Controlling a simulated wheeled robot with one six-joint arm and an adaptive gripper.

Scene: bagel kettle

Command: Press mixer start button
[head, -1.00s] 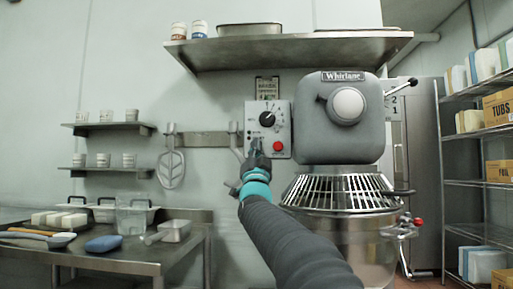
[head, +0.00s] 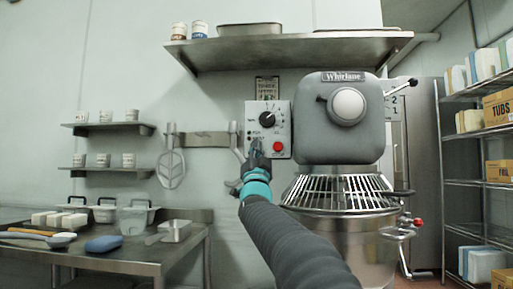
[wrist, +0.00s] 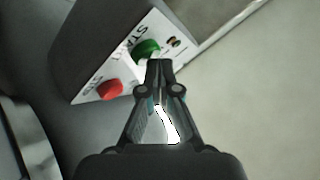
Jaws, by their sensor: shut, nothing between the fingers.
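The mixer (head: 335,135) is grey, marked "Whirlane", and has a pale control panel (head: 284,108) on its left side. In the wrist view the green START button (wrist: 147,47) is partly in sight, with the red stop button (wrist: 110,89) to its lower left. The red button also shows in the head view (head: 278,146). My gripper (head: 257,146) is at the panel's lower left and hides the green button there. In the wrist view its closed, empty fingertips (wrist: 160,66) overlap the green button's lower right edge. I cannot tell whether they touch it.
A wire guard (head: 340,190) and a bowl (head: 350,238) are below the mixer head. A steel shelf (head: 290,48) hangs above. A steel table (head: 130,258) with containers and utensils stands at left, and a wire rack (head: 475,130) at right.

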